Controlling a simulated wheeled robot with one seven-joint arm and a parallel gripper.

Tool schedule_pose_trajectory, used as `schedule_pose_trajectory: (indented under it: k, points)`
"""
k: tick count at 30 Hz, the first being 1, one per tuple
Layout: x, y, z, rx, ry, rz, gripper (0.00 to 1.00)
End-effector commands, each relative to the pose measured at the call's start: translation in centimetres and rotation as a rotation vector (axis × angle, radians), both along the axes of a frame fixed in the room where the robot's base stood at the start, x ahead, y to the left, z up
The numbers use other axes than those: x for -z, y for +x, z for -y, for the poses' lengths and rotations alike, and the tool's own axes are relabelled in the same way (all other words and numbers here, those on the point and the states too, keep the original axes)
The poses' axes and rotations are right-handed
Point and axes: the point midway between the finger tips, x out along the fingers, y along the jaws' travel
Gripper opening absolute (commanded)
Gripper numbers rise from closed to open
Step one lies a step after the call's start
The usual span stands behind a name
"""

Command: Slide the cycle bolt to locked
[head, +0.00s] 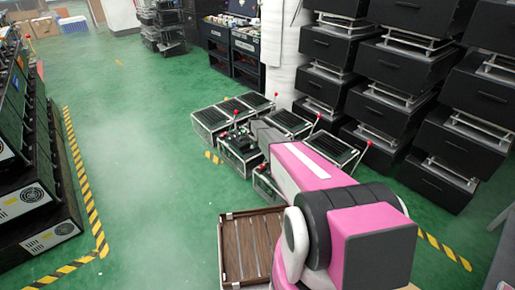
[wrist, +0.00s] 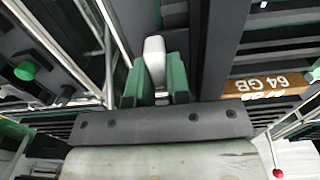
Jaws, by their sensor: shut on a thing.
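In the wrist view my gripper (wrist: 156,72) has its two green-padded fingers closed on a pale grey, rounded upright piece (wrist: 154,48), which appears to be the bolt's handle. The fingers touch it on both sides, and its lower part is hidden between them. In the head view my pink and grey arm reaches down to a dark-topped fixture (head: 240,158) among several silver-edged cases. The bolt itself cannot be made out there, as my arm covers part of that area. No locked mark is readable.
A green round knob (wrist: 25,70) is at the wrist view's left, and a brown "64 GB" label (wrist: 264,86) at its right. Red-tipped levers (head: 369,143) stand on neighbouring cases. A brown slatted crate (head: 250,245) is in front. Open green floor (head: 130,130) lies left.

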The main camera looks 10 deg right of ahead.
Motion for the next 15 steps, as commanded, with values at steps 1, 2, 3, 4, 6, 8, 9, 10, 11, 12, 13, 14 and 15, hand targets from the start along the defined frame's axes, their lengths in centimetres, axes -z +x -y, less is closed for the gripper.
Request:
schedule_pose_trajectory:
  k: [1,2,3,4,6,8,9,10,11,12,13,14,15]
  points:
    - [0.08,1.17,-0.47,0.000,0.000,0.001,0.00]
    - [0.05,1.41,-0.63,0.000,0.000,0.001,0.00]
    - [0.01,1.54,-0.76,0.000,0.000,0.001,0.00]
    - [-0.02,1.56,-0.81,0.000,0.000,0.001,0.00]
    - [-0.06,1.51,-0.81,0.001,0.001,0.003,0.00]
    - [-0.08,1.54,-0.83,0.001,0.001,0.004,0.00]
    - [-0.08,1.58,-0.84,0.001,0.002,0.005,0.00]
    - [-0.08,1.60,-0.85,0.001,0.002,0.005,0.00]
    - [-0.08,1.61,-0.86,0.001,0.002,0.006,0.20]
    - [-0.08,1.64,-0.88,0.001,0.002,0.007,0.33]
    - [-0.08,1.64,-0.88,0.001,0.002,0.006,0.43]
    - [-0.08,1.62,-0.87,0.000,0.002,0.006,0.43]
    - [-0.06,1.58,-0.85,0.000,0.002,0.005,0.43]
